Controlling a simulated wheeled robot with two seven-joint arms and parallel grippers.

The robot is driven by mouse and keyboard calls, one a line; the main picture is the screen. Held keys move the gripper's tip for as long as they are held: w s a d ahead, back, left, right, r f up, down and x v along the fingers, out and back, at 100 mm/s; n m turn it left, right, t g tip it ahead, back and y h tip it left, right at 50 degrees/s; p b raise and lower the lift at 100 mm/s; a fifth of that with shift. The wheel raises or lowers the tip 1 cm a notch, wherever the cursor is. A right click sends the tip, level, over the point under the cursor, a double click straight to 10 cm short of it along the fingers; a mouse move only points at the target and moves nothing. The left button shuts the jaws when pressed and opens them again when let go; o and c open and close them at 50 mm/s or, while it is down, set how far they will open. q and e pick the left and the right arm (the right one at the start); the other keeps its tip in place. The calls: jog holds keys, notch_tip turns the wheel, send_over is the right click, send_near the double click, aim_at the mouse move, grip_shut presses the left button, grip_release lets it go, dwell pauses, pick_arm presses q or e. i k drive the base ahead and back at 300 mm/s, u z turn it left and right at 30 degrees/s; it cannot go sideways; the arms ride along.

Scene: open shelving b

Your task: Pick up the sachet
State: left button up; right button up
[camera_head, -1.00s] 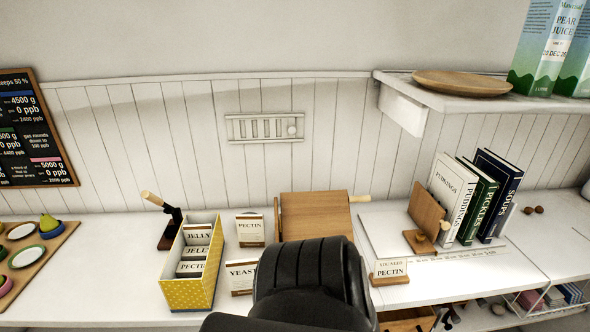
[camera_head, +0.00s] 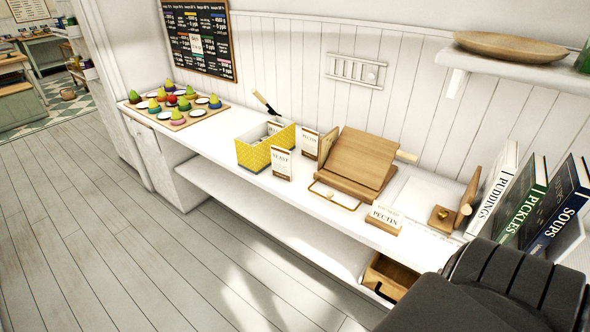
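A pectin sachet (camera_head: 310,143) stands on the white counter, just right of a yellow dotted box (camera_head: 254,157). A yeast sachet (camera_head: 281,163) stands in front of it, near the counter's front edge. More sachets (camera_head: 274,128) stand inside the yellow box; their labels are mostly hidden. A small card (camera_head: 384,218) reading "PECTIN" in large letters stands farther right on the counter. Neither gripper shows. Only a black part of my own body shows at the bottom right.
A wooden stand (camera_head: 362,160) is right of the sachets. Books (camera_head: 545,205) and a wooden bookend (camera_head: 455,212) stand at the right. A tray of cupcakes (camera_head: 200,115) is at the far left. A wooden drawer (camera_head: 390,277) sits below the counter. The floor at left is clear.

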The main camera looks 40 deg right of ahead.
aim_at(281, 159)
jog(key=z, duration=1.2)
